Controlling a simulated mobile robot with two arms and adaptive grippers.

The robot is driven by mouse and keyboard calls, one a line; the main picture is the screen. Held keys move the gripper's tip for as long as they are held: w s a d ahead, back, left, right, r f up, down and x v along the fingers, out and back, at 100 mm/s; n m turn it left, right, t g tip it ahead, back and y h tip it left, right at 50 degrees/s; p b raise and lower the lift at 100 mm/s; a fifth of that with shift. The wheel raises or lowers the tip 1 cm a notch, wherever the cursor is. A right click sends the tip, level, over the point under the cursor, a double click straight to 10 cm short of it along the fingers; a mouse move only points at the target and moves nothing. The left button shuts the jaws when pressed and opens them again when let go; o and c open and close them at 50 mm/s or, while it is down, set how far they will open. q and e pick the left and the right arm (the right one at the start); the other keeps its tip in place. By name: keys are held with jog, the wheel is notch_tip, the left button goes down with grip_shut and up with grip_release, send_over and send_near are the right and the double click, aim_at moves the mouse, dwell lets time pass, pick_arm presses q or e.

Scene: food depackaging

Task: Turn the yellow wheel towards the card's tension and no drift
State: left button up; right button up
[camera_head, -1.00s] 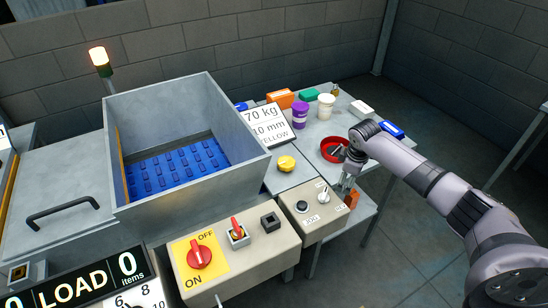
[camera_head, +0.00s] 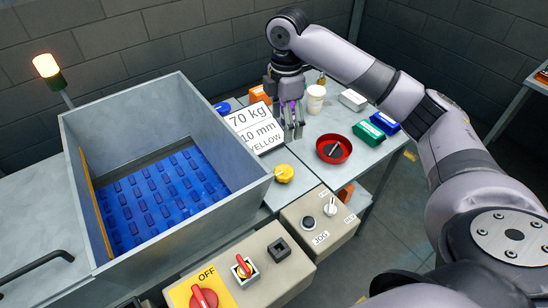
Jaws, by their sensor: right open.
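The yellow wheel (camera_head: 284,173) is a round knob on the grey surface beside the steel bin. The card (camera_head: 255,128) stands tilted behind it and reads "70 kg", "10 mm" and "YELLOW". My right gripper (camera_head: 293,132) points down, open, just right of the card and behind the yellow wheel, apart from the wheel. Its fingers partly hide a purple jar (camera_head: 291,107); I cannot tell whether they touch it. A blue knob (camera_head: 222,108) shows left of the card. My left gripper is out of view.
A red dish (camera_head: 333,149), white cup (camera_head: 315,98), white box (camera_head: 352,100), green box (camera_head: 368,132) and blue box (camera_head: 386,123) are on the table. The steel bin's wall (camera_head: 215,215) rises at left. Control boxes with a JOG button (camera_head: 309,222) and red switch (camera_head: 204,299) stand in front.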

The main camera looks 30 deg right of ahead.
jog(key=p, duration=0.1)
send_over(284, 171)
notch_tip(284, 171, down, 6)
notch_tip(284, 171, down, 10)
jog(key=shift+s+r+p, duration=0.1)
jog(key=shift+r+p, duration=0.05)
jog(key=shift+p, duration=0.5)
jog(key=shift+f, duration=0.6)
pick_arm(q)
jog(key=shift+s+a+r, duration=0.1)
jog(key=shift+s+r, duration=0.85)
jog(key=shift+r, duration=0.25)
pick_arm(e)
jog(key=shift+c, duration=0.6)
jog(key=c, duration=1)
jog(key=shift+c, duration=0.2)
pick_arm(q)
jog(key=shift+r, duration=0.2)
pick_arm(e)
jog(key=shift+r, duration=0.1)
